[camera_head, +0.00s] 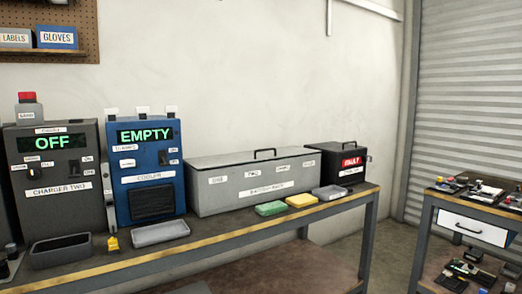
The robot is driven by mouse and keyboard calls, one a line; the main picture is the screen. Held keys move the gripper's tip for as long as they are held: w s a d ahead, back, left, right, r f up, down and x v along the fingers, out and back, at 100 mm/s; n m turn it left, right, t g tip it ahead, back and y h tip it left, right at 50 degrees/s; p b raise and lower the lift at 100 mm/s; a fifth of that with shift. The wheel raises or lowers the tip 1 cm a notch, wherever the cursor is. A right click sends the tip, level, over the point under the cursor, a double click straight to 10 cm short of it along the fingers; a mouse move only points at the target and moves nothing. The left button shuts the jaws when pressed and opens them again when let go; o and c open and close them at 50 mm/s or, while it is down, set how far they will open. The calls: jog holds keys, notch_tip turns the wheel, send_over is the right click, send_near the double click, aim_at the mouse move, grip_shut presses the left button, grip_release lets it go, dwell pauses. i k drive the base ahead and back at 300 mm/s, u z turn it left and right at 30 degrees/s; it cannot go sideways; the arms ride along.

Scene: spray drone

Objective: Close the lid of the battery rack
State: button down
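The battery rack (253,185) is a long grey metal box with several white labels on its front. It stands on the workbench, right of the blue cooler. Its flat grey lid (235,158) with a black handle (265,153) lies over the top and looks down, with a dark line along the front seam. I cannot tell whether it is fully seated. My gripper is not in this view.
A dark charger (62,178) reading OFF and a blue cooler (149,165) reading EMPTY stand left. A black FAULT box (343,165) stands right. Green (270,208) and yellow (301,200) blocks lie in front of the rack. A cart (470,225) stands far right.

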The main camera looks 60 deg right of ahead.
aim_at(215, 161)
jog(key=u, duration=0.55)
jog(key=k, duration=1)
jog(key=z, duration=0.95)
jog(key=i, duration=1.05)
jog(key=u, duration=0.2)
